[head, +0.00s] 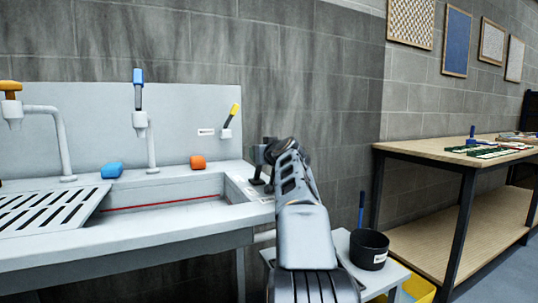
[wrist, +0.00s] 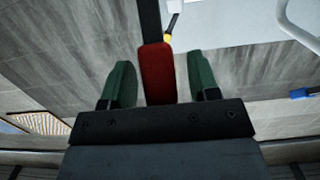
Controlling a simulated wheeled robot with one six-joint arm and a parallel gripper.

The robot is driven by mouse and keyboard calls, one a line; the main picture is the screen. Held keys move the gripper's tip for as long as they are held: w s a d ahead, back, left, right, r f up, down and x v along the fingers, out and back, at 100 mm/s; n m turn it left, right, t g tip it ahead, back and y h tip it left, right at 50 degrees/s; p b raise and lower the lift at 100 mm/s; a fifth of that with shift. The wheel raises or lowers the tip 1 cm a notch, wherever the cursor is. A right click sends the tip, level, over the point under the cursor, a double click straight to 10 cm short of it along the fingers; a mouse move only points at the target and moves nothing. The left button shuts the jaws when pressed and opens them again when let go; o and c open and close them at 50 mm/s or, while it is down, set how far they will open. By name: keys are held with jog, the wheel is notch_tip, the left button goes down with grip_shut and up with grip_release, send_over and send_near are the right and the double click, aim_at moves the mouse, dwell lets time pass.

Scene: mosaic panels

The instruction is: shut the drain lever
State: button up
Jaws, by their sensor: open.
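A lever with a red grip (wrist: 157,73) on a dark bar shows in the wrist view; I take it for the drain lever. My gripper (wrist: 162,82) is open, with a green finger on each side of the red grip. In the head view my gripper (head: 277,150) is at the sink's right end, beside a dark grey mount (head: 259,163). My arm hides the red grip there.
The sink counter (head: 190,225) has two taps, a blue block (head: 112,170) and an orange block (head: 198,162). A yellow-tipped lever (head: 234,110) is on the backsplash. A black pot (head: 369,250) stands right of my arm, before a wooden workbench (head: 455,148).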

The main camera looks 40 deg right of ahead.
jog(key=v, duration=1.3)
jog(key=shift+s+b, duration=0.15)
jog(key=shift+b, duration=0.25)
jog(key=shift+a, duration=0.1)
